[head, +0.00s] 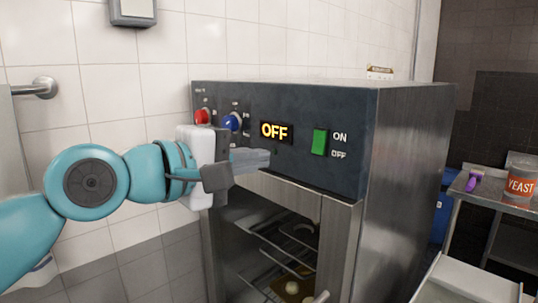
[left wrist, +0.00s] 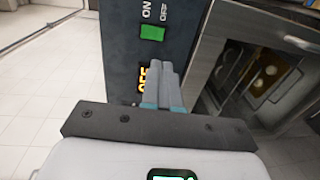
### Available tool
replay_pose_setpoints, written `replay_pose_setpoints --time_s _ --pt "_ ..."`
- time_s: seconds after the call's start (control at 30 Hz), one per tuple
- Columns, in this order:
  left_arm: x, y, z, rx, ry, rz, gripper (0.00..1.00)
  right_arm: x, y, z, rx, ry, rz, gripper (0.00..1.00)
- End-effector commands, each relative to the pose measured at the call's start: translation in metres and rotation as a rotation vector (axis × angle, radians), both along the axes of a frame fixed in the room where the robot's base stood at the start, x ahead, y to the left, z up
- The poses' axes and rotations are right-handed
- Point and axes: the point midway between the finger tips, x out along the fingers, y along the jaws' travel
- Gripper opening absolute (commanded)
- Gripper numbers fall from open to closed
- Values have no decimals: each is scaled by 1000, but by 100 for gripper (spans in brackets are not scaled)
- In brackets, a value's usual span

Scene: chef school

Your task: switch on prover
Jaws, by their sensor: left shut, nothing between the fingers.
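The prover (head: 415,160) is a steel cabinet with a dark control panel (head: 345,100). Its display (head: 277,131) reads OFF in yellow. A red knob (head: 202,116) and a blue knob (head: 232,122) are on the panel's left. My left gripper (head: 262,158) is shut and empty, in front of the panel below the display and left of the switch. In the left wrist view the fingertips (left wrist: 166,70) partly cover the display, with the green switch (left wrist: 152,33) beyond them. My right gripper is not in view.
Below the panel, the prover's front shows racks (head: 290,255) with dough pieces inside. A steel table (head: 500,200) with a YEAST tub (head: 521,181) and a purple item (head: 473,181) stands at the right. A tiled wall (head: 130,90) is behind.

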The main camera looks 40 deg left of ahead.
Motion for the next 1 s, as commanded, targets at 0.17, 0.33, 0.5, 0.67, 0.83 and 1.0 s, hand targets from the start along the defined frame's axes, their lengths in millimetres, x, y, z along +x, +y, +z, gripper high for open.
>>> replay_pose_setpoints --time_s 0.17,0.33,0.5,0.67,0.83,1.0 --pt "40 -3 -4 0 7 0 0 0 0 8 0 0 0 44" --pt "78 -6 -8 -1 5 -1 0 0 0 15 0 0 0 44" --pt "106 -8 -12 -1 4 0 0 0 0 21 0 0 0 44" --pt "119 -9 -14 0 2 0 0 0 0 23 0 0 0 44" --pt "123 -9 -15 0 1 0 0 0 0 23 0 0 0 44" --pt "122 -9 -15 0 1 0 0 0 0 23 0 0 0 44"
